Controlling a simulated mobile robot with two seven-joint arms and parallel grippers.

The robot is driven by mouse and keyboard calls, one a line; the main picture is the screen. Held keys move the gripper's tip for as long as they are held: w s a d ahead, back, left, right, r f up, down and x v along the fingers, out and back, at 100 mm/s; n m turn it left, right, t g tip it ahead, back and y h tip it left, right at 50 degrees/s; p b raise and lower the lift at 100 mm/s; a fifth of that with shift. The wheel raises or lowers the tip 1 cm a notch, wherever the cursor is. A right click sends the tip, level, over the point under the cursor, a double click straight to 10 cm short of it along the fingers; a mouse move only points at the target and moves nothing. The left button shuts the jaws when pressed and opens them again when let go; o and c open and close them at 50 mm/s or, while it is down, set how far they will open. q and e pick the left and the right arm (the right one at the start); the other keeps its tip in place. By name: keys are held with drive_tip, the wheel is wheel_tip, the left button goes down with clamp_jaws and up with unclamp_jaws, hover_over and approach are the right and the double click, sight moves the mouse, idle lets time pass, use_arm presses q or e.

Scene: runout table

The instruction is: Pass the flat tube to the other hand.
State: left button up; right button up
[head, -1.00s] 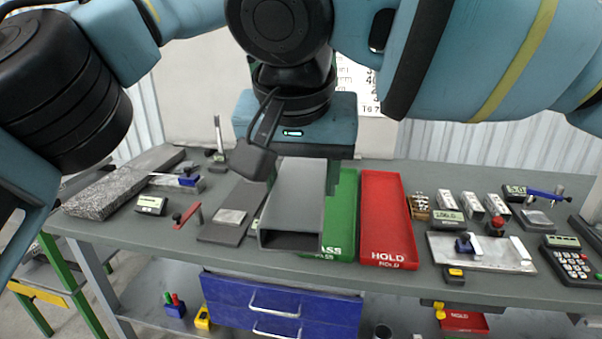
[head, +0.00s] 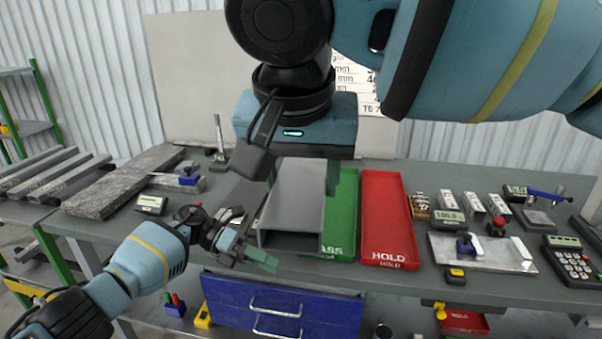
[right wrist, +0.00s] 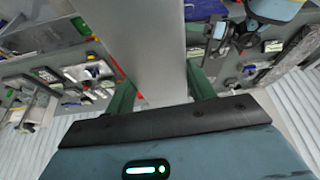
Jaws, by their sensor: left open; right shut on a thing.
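The flat tube (head: 297,195) is a grey, hollow rectangular tube with its open end toward me. My right gripper (head: 305,174) comes from above and is shut on its far part, with green fingers on either side. In the right wrist view the tube (right wrist: 152,45) runs between the fingers (right wrist: 160,95). My left gripper (head: 250,246) is open and empty, just left of the tube's near end. Whether it touches the tube cannot be told. Part of the left arm also shows at the top right of the right wrist view.
A green PASS tray (head: 345,215) lies right of the tube, partly hidden, and a red HOLD tray (head: 388,220) beside it. A granite slab (head: 122,182) lies at left. Gauges, blocks and a calculator (head: 572,266) fill the right side. Blue drawers (head: 282,308) hang below the table edge.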

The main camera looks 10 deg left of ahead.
use_arm(q)
drive_tip(key=s+a+f+n+t+h, duration=0.1)
drive_tip(key=s+f+n+t, duration=0.15)
drive_tip(key=f+n, duration=0.4)
drive_tip(key=s+a+f+n+t+h, duration=0.1)
drive_tip(key=s+a+f+n, duration=0.1)
drive_tip(key=s+f+n, duration=0.4)
drive_tip(key=s+d+f+n+t+y, duration=0.2)
drive_tip(key=s+d+f+n+t, duration=0.4)
drive_tip(key=n+t, duration=0.7)
drive_tip(key=s+a+f+n+g+y, duration=0.1)
drive_tip(key=s+a+f+n+y, duration=0.2)
drive_tip(key=s, duration=0.5)
drive_tip(key=s+a+f+n+g+y, duration=0.2)
drive_tip(key=s+n+y, duration=0.3)
drive_tip(key=s+n, duration=0.3)
drive_tip(key=s+a+f+n+g+y, duration=0.2)
drive_tip(key=s+a+f+n+y, duration=0.2)
drive_tip(key=s, duration=0.4)
drive_tip(key=shift+f+n, duration=0.5)
drive_tip(key=shift+n, duration=0.45)
drive_tip(key=shift+a, duration=0.2)
